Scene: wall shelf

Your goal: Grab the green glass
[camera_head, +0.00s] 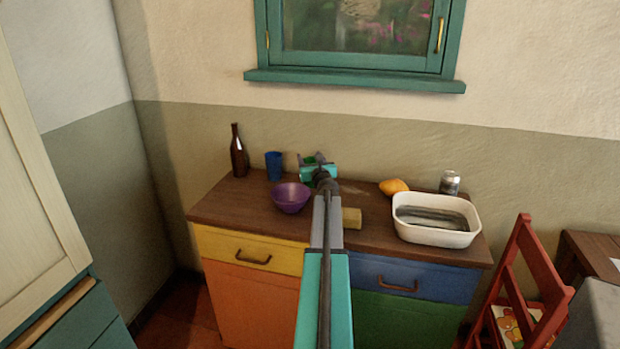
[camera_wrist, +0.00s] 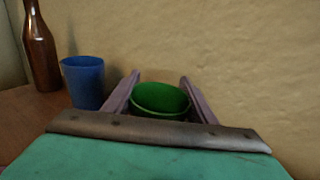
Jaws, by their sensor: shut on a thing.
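The green glass (camera_wrist: 160,99) shows in the wrist view between the two fingers of my gripper (camera_wrist: 159,92), its open rim facing up. My gripper is shut on it, with one finger on each side. The lower part of the glass is hidden behind the gripper's body. In the head view my gripper (camera_head: 318,162) is over the back of the wooden counter, near the wall. A small green patch shows there, but I cannot clearly make out the glass behind my wrist.
A blue cup (camera_head: 274,166) and a brown bottle (camera_head: 239,152) stand to the left. A purple bowl (camera_head: 291,198) is in front. A yellow block (camera_head: 351,218), orange item (camera_head: 393,187), can (camera_head: 450,182) and white basin (camera_head: 437,236) are to the right on the counter (camera_head: 222,205).

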